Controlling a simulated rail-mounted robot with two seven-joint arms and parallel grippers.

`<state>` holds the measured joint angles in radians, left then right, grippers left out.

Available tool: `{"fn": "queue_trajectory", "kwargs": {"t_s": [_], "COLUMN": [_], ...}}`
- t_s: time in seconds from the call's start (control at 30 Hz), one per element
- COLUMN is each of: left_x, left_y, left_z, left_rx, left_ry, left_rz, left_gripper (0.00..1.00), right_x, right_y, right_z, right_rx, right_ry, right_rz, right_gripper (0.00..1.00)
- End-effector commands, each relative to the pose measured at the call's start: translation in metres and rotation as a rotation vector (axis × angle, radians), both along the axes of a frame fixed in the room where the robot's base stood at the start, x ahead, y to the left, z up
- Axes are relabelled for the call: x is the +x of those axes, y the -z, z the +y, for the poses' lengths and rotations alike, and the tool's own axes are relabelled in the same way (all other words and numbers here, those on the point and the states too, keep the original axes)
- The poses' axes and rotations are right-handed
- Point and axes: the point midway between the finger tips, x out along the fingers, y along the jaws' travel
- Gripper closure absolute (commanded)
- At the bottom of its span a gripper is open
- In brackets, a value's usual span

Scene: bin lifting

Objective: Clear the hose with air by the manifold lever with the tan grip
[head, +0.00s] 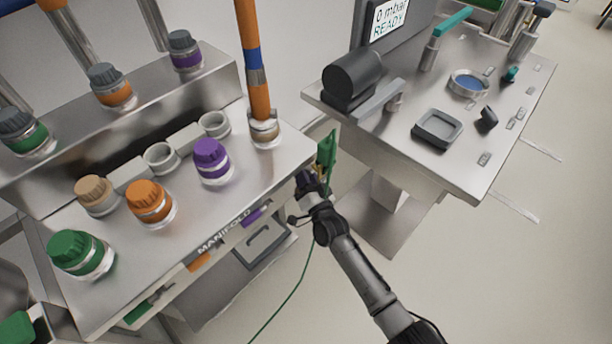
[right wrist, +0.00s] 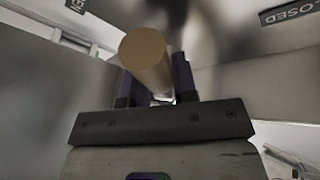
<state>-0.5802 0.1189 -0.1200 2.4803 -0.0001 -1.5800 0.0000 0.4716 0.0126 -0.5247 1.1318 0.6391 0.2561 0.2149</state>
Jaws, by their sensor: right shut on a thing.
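The lever's tan grip (right wrist: 146,60) is a round-ended cylinder between the two dark fingers of my right gripper (right wrist: 155,88) in the right wrist view. The gripper is shut on it. In the head view my right gripper (head: 312,182) is at the right end of the steel manifold (head: 215,215), and the tan grip cannot be made out there. The rest of the lever is hidden. An orange hose with a blue band (head: 254,58) rises from the manifold's back right corner. My left gripper is not in view.
Green, orange, purple and tan caps (head: 94,194) stand on the manifold. A green clamp (head: 327,150) with a thin cable is close to my right gripper. A steel bench (head: 465,165) with a display reading "0 mbar READY" (head: 388,18) stands to the right. A CLOSED label (right wrist: 290,12) shows upside down.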

Motion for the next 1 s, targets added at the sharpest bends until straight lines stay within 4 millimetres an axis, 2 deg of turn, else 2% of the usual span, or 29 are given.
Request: {"fn": "queue_trajectory", "kwargs": {"t_s": [0.1, 0.13, 0.37, 0.6, 0.73, 0.87, 1.0], "left_x": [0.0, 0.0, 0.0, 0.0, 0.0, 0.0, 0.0], "left_y": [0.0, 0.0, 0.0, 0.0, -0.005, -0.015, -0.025], "left_z": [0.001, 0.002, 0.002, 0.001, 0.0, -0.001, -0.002], "left_rx": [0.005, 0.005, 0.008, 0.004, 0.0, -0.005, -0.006], "left_ry": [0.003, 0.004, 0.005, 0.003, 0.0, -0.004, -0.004], "left_rz": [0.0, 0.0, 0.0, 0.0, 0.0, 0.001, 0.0], "left_gripper": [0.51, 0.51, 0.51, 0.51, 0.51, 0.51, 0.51], "right_x": [0.0, 0.0, 0.0, -0.001, -0.008, -0.027, -0.053], "right_y": [0.001, 0.001, 0.001, 0.0, 0.001, 0.004, 0.01], "right_z": [0.0, 0.0, 0.0, 0.0, -0.004, -0.011, -0.021], "right_rx": [-0.001, -0.001, -0.001, -0.002, -0.002, -0.003, -0.003], "right_ry": [0.0, 0.0, 0.0, 0.0, 0.001, 0.001, 0.0], "right_rz": [0.002, 0.002, 0.0, -0.001, 0.001, 0.002, 0.004], "right_gripper": [1.0, 0.71, 0.49, 0.49, 0.49, 0.49, 0.49]}}
